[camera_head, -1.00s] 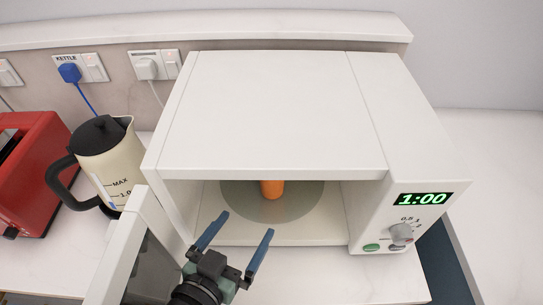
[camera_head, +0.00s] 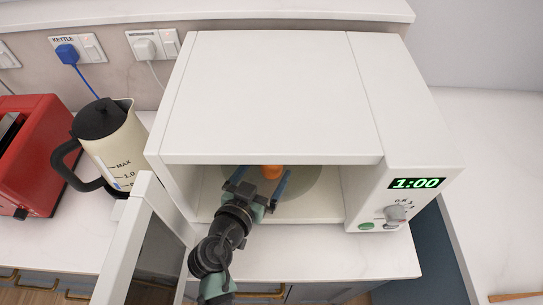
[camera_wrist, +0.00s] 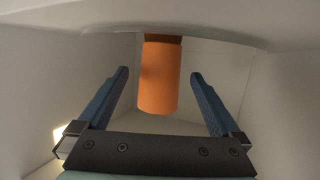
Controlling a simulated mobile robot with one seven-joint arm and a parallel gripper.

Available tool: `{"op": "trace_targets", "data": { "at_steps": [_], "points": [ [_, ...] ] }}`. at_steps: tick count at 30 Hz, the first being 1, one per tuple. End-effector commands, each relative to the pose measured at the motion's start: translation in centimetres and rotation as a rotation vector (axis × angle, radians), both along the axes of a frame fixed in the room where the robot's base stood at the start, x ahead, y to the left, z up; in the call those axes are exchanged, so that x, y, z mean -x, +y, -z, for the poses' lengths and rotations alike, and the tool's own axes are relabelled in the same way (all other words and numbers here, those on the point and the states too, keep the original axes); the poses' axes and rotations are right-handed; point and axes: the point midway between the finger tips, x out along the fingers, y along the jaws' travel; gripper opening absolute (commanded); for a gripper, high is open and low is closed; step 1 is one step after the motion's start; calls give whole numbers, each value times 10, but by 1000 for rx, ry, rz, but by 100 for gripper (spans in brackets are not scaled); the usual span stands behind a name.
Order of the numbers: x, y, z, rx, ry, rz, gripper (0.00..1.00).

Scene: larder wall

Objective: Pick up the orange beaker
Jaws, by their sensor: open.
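The orange beaker (camera_head: 271,172) stands on the round turntable (camera_head: 313,182) inside the open white microwave (camera_head: 270,95). The microwave's top hides part of it in the head view. My gripper (camera_head: 263,176) is open and empty, reaching in through the microwave's front opening. In the wrist view, the beaker (camera_wrist: 160,78) appears between the two blue fingers, with clear gaps on both sides. That view looks upside down, with the turntable along the top. I cannot tell whether the fingertips reach level with the beaker.
The microwave door (camera_head: 142,240) stands open to the left of my arm. The control panel (camera_head: 397,205) is on the right and shows 1:00. A cream kettle (camera_head: 117,150) and a red toaster (camera_head: 38,150) stand at left. The counter in front is clear.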

Motion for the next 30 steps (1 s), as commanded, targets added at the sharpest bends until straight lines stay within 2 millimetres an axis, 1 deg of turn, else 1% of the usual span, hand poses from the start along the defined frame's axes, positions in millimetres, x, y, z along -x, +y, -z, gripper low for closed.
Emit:
{"op": "trace_targets", "data": {
  "at_steps": [3, 6, 15, 17, 18, 29, 30],
  "points": [
    [-13, -6, 3, -1, -1, 3, 100],
    [-20, -8, 6, -1, 0, 0, 100],
    [-22, -9, 7, 0, -1, 0, 100],
    [-22, -9, 7, 0, -1, 0, 89],
    [-22, -9, 7, 0, -1, 0, 82],
    [-22, -9, 7, 0, 0, 0, 17],
    [-22, -9, 7, 0, 0, 0, 10]
  ]
}}
